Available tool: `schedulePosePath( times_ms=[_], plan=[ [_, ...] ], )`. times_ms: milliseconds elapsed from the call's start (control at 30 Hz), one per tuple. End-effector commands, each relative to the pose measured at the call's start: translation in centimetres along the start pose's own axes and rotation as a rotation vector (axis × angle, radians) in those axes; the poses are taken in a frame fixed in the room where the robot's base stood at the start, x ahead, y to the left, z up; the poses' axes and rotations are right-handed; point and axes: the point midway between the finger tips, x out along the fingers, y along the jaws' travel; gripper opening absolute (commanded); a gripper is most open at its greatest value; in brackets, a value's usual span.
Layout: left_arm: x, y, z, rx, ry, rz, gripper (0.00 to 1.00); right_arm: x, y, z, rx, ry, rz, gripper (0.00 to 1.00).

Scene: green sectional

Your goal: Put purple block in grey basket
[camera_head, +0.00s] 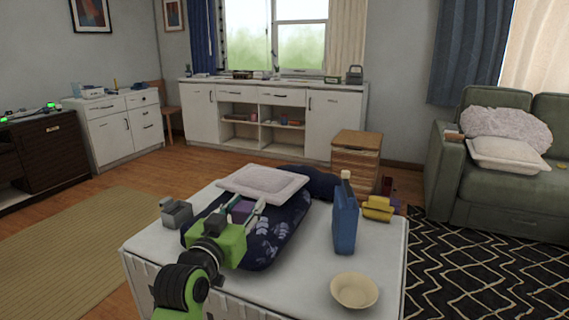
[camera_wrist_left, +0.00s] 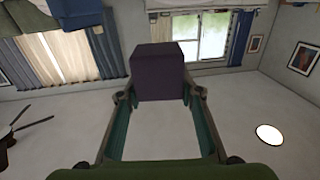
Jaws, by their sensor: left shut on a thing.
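My left gripper (camera_head: 243,209) is shut on the purple block (camera_head: 240,207), above the dark blue patterned cushion on the white table. In the left wrist view, the purple block (camera_wrist_left: 158,72) sits between the fingertips of the left gripper (camera_wrist_left: 160,98). A small grey container (camera_head: 176,212), which looks like the grey basket, stands on the table to the left of the gripper. Its inside is hard to make out. My right gripper is not in view.
The white table (camera_head: 300,282) also holds the dark blue cushion (camera_head: 270,238), a pale cushion (camera_head: 262,183), a blue bottle (camera_head: 344,222), a yellow object (camera_head: 378,207) and a cream bowl (camera_head: 354,291). The table's front left corner is mostly bare. A green sofa (camera_head: 478,195) stands at right.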

Motion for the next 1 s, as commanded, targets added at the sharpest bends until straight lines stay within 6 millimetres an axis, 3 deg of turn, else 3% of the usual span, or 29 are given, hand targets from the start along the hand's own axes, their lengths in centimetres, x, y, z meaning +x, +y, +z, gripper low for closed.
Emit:
schedulePosePath(
  times_ms=[100,400,733,1000],
  plan=[
    [-1.8,-0.1,2.6,-0.009,-0.005,-0.017,0.12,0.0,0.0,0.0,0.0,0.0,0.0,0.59],
    [-6.8,-0.5,7.5,-0.02,-0.002,-0.069,0.12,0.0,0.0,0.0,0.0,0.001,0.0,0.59],
    [-13.2,-0.8,11.3,-0.02,-0.002,-0.127,0.12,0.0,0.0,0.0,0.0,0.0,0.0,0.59],
    [-18.6,-1.1,13.1,-0.011,-0.003,-0.175,0.12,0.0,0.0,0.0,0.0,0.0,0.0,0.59]
  ],
)
